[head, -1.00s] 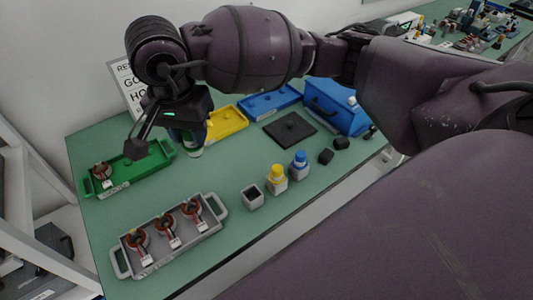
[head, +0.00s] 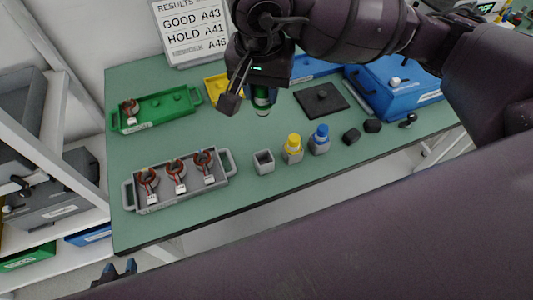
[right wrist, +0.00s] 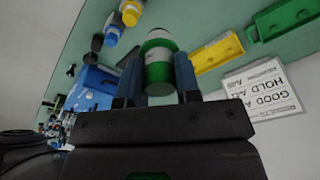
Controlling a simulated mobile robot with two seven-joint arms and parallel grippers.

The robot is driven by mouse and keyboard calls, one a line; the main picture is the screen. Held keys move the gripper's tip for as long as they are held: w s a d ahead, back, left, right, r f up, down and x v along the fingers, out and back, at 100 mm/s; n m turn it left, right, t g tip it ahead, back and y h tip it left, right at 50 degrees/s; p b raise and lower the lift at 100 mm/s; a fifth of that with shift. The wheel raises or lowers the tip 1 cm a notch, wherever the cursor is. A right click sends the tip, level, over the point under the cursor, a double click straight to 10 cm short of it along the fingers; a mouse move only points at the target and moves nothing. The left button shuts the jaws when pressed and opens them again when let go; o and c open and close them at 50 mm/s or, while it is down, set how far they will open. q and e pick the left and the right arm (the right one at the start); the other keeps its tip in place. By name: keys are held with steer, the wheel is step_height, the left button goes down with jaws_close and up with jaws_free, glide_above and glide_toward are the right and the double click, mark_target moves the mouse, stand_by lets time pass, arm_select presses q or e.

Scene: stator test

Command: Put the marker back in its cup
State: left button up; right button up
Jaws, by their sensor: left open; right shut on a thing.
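The green marker (head: 262,98) hangs in my right gripper (head: 261,92), above the table and behind the cups in the head view. In the right wrist view the marker (right wrist: 158,72), green with a white band, sits between the two blue fingers of that gripper (right wrist: 158,80). An empty grey square cup (head: 263,161) stands on the table, nearer the front edge than the marker.
A yellow marker (head: 293,142) and a blue marker (head: 320,133) stand in cups right of the empty one. A grey tray (head: 132,197) with three stators lies left, a green tray (head: 155,112) behind it. A black mat (head: 322,99) and blue case (head: 405,95) are right.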

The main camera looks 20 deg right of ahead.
steer(key=b, duration=0.1)
glide_toward(264, 151)
steer(key=f, duration=0.5)
steer(key=shift+s+f, duration=0.3)
steer(key=shift+s, duration=0.1)
steer(key=shift+f, duration=0.15)
steer(key=shift+f+b, duration=0.3)
steer(key=shift+f, duration=0.05)
steer(key=o, duration=0.4)
steer(key=shift+f, duration=0.1)
steer(key=o, duration=0.5)
